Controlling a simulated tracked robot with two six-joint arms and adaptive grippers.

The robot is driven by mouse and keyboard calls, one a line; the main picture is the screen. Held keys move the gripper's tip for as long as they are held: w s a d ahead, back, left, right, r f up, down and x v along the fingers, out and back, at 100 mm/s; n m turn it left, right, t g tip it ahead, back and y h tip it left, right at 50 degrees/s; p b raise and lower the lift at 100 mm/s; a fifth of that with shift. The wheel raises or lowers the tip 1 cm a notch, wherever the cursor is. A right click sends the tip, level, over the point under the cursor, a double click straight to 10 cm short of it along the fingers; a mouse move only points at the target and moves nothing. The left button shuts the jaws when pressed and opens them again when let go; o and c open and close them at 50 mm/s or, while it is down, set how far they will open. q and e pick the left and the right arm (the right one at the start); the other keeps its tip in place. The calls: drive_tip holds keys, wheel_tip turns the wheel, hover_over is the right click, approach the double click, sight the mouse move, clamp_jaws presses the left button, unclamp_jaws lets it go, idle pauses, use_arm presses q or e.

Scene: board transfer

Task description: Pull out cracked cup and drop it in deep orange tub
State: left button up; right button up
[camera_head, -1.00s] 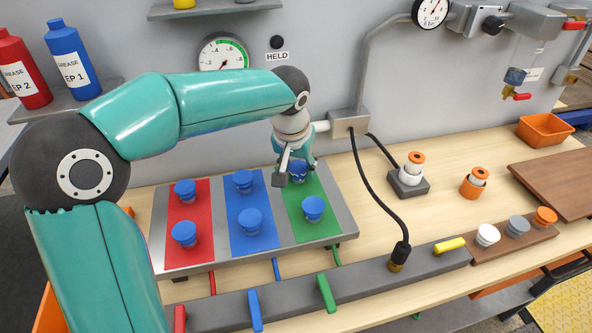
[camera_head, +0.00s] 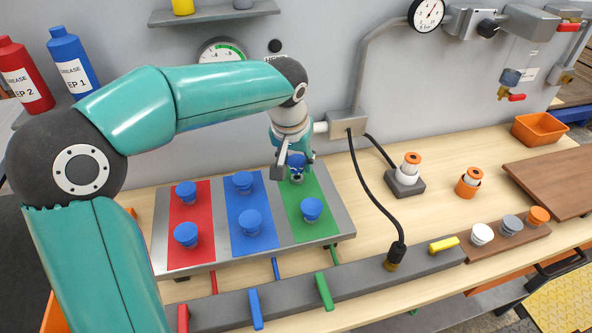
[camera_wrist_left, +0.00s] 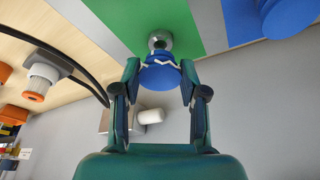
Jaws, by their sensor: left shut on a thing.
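The cracked cup (camera_head: 297,160) is blue; a pale zigzag crack shows on it in the left wrist view (camera_wrist_left: 160,76). My left gripper (camera_head: 294,166) is shut on it, a finger on each side, over the far end of the green strip (camera_head: 310,226). A metal fitting (camera_wrist_left: 160,41) shows beyond the cup; I cannot tell if they touch. A deep orange tub (camera_head: 52,314) shows partly at the lower left, mostly hidden behind my left arm. My right gripper is out of view.
Several other blue cups stand on the red, blue and green strips of the grey board (camera_head: 344,222). A black hose (camera_head: 362,190) runs to the right of the board. A shallow orange bin (camera_head: 541,130) sits at the back right.

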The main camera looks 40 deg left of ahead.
sight(299, 157)
use_arm(q)
drive_tip(key=shift+r, duration=0.1)
drive_tip(key=shift+r+p, duration=1.9)
drive_tip(key=shift+r, duration=0.3)
